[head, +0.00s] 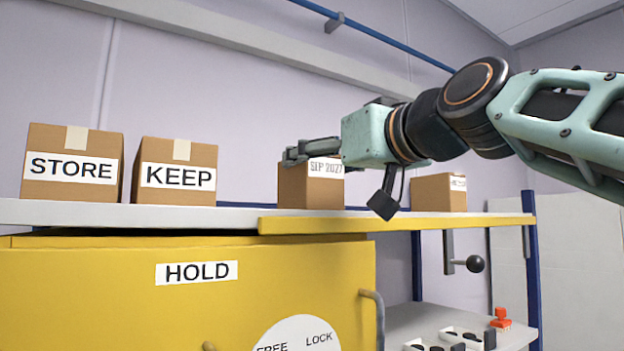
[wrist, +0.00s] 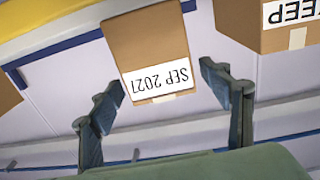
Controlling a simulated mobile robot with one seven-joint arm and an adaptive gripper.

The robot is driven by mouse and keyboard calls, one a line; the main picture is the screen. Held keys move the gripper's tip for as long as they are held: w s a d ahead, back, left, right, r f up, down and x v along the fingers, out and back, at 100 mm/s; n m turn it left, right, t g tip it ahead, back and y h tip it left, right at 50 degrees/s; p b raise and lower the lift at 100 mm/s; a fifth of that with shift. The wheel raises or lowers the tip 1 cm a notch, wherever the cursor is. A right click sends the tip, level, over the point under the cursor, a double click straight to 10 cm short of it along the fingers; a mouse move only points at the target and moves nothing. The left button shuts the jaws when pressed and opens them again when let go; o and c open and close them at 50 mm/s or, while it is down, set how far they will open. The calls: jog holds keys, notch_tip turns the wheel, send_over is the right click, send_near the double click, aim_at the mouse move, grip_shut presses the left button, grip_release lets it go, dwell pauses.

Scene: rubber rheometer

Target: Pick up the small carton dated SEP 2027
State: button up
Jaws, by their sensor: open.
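The small brown carton dated SEP 2027 (head: 308,190) stands on the shelf, right of the KEEP carton. Its top and part of its front are hidden behind my gripper (head: 292,153) in the head view. In the wrist view the carton (wrist: 145,42) appears upside down, its white date label readable. My gripper (wrist: 162,84) is open and empty there, one finger on each side of the carton's label end. I cannot tell whether either finger touches it.
The STORE carton (head: 72,165) and KEEP carton (head: 175,172) stand left on the shelf (head: 130,214). Another small carton (head: 438,192), its label unreadable, stands right. A yellow HOLD cabinet (head: 120,300) is below. A lever with a black knob (head: 475,264) hangs under the shelf.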

jog(key=p+x, duration=0.1)
jog(key=x, duration=0.3)
jog(key=shift+w+a, duration=0.15)
jog(key=shift+w, duration=0.05)
jog(key=shift+s+r, duration=0.1)
jog(key=shift+s, duration=0.1)
jog(key=shift+c, duration=0.3)
jog(key=c, duration=1.6)
